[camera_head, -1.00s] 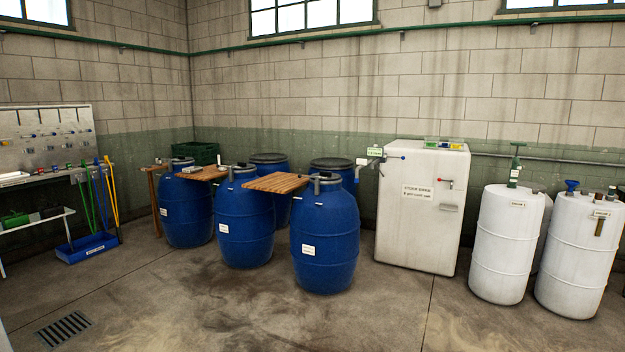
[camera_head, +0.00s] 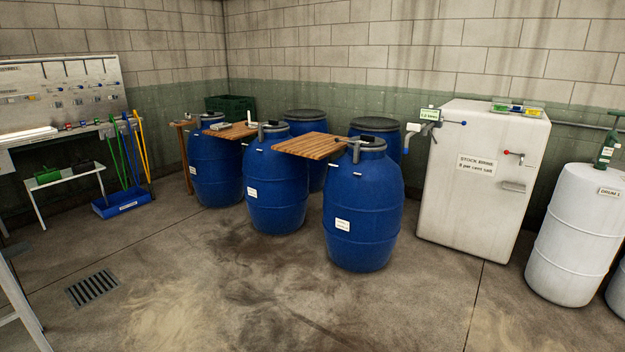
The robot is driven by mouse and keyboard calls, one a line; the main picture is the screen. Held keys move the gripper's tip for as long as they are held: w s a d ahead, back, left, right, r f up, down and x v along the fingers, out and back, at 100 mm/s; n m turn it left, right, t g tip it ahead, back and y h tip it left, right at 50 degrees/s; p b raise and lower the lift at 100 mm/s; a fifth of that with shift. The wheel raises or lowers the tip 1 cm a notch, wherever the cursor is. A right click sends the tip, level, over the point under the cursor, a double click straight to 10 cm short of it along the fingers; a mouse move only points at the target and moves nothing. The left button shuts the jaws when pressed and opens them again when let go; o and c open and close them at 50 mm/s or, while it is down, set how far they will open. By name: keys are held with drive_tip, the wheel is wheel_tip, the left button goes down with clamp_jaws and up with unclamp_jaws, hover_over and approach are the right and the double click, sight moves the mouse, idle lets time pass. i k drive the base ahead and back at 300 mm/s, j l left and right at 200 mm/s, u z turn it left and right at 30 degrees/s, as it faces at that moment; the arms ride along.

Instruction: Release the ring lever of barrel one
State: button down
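Three blue barrels stand in a slanting row in the camera view: the right, nearest barrel (camera_head: 365,245), the middle barrel (camera_head: 277,195) and the left barrel (camera_head: 215,180). Each has a small white label on its side, too small to read, so I cannot tell which is barrel one. Grey fittings show at the rims, such as the grey upright piece (camera_head: 356,152) on the right barrel. I cannot make out whether any ring lever is closed or released. My gripper is not in view.
Wooden boards (camera_head: 311,145) bridge the barrel tops. Two more blue barrels (camera_head: 305,124) stand behind. A white stock brine tank (camera_head: 480,215) and a white drum (camera_head: 570,245) stand right. A floor grate (camera_head: 92,287) lies left. The floor in front is open.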

sight(357, 143)
drive_tip(key=i+z, duration=0.1)
drive_tip(key=i, duration=2.2)
drive_tip(key=i+l+u, duration=0.2)
drive_tip(key=i+u, duration=0.15)
drive_tip(key=i, duration=0.35)
drive_tip(key=i+l+u, duration=0.35)
drive_tip(key=i, duration=0.35)
drive_tip(key=i+l+u, duration=0.35)
drive_tip(key=i+l, duration=0.25)
drive_tip(key=i, duration=0.05)
